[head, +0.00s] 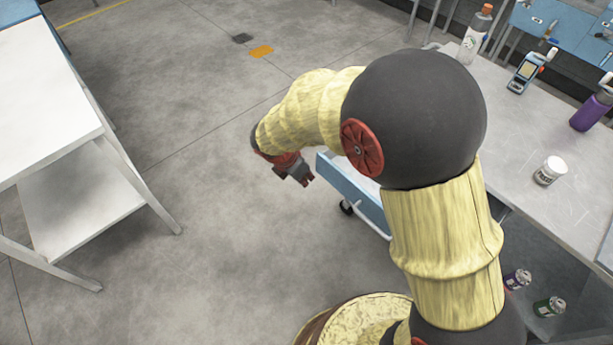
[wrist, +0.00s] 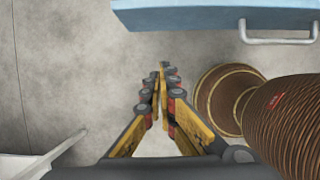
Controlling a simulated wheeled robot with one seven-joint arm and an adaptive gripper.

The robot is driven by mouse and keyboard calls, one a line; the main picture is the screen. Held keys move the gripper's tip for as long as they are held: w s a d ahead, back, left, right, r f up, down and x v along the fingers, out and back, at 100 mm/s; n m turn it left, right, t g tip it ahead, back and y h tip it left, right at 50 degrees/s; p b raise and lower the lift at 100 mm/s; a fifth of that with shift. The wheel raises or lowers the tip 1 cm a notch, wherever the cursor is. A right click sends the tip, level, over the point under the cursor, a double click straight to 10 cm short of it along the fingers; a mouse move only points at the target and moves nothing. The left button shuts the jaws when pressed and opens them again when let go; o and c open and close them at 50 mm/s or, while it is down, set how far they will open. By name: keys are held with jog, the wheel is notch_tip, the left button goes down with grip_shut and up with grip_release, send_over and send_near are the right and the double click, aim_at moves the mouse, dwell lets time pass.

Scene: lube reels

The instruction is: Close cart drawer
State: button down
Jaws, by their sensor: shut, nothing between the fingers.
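The blue cart drawer (head: 352,192) sticks out to the left from under the grey cart top, partly hidden behind my arm in the head view. In the wrist view its blue front (wrist: 205,13) runs along the top edge, with a silver bar handle (wrist: 278,40) at the right. My gripper (head: 307,181) is just left of the drawer's end in the head view, with a small gap visible. In the wrist view my gripper (wrist: 162,72) is shut and empty, its fingertips below the drawer front in the picture and left of the handle.
A white table (head: 45,95) stands at the left.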

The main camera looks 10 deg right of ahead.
aim_at(328, 181)
jog(key=w+d+f+b, duration=0.4)
jog(key=d+f, duration=0.1)
jog(key=f, duration=0.1)
jog(key=shift+d+f, duration=0.15)
dwell(0.4)
jog(key=w+d+p, duration=0.5)
jog(key=d, duration=0.2)
jog(key=w+d+p, duration=0.5)
jog(key=w+d, duration=0.1)
jog(key=d, duration=0.2)
jog(key=w+d+p, duration=0.5)
jog(key=d+p, duration=0.1)
jog(key=d, duration=0.2)
jog(key=shift+w+d, duration=0.1)
jog(key=shift+w, duration=0.25)
